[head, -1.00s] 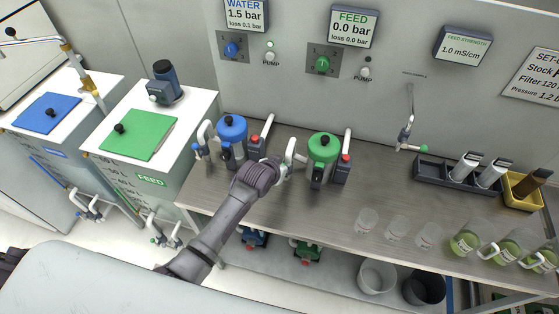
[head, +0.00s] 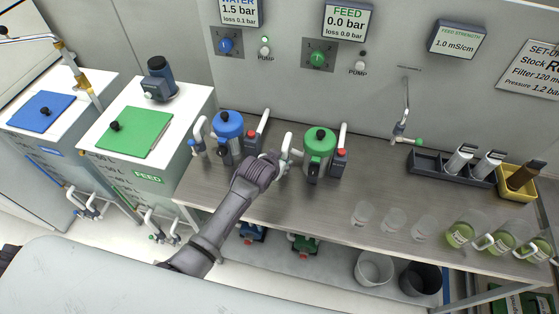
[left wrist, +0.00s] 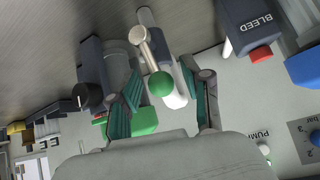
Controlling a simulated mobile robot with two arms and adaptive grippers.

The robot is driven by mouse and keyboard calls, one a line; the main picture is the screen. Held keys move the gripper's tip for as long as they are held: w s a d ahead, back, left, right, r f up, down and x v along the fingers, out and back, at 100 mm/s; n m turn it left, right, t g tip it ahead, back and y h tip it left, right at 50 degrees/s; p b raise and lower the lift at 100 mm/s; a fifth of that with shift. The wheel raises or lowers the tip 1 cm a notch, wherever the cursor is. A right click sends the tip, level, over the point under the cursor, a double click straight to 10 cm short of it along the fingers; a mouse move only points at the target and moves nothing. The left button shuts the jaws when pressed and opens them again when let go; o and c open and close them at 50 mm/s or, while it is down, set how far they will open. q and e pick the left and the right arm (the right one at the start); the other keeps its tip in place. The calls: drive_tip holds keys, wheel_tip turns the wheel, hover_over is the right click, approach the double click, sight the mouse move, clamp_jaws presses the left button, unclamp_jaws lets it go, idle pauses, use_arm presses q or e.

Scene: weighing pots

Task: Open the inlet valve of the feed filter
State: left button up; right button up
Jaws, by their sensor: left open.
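The feed filter (head: 319,160) stands on the bench with its green lid (head: 320,136) on top and a white inlet pipe (head: 287,142) on its left. In the left wrist view, turned about, its green lid (left wrist: 145,120) shows beyond my fingers. A metal valve lever (left wrist: 147,48) with a green ball knob (left wrist: 160,84) sticks out towards the camera. My left gripper (left wrist: 164,95) is open, its fingers on either side of the knob with gaps. In the head view, my left gripper (head: 276,166) is beside the inlet pipe and hides the valve. My right gripper is out of view.
The blue-lidded water filter (head: 228,128) stands close on the left of my wrist. A box marked BLEED with a red button (left wrist: 260,54) is near the gripper. Clear beakers (head: 392,221) stand at right. The feed display (head: 345,20) reads 0.0 bar.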

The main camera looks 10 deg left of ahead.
use_arm(q)
drive_tip(key=shift+s, duration=0.1)
drive_tip(key=v, duration=1.2)
drive_tip(key=shift+f, duration=0.1)
drive_tip(key=s+a+f+n+t+h+b, duration=0.25)
drive_tip(key=s+f+t+b, duration=0.25)
drive_tip(key=f+t+b, duration=0.5)
drive_tip(key=shift+m+g, duration=0.35)
drive_tip(key=shift+g, duration=0.45)
drive_tip(key=x, duration=0.4)
drive_tip(key=r+x, duration=0.1)
drive_tip(key=x, duration=0.3)
drive_tip(key=r+x, duration=0.1)
drive_tip(key=x, duration=0.4)
drive_tip(key=shift+d, duration=0.35)
drive_tip(key=shift+c, duration=0.3)
clamp_jaws()
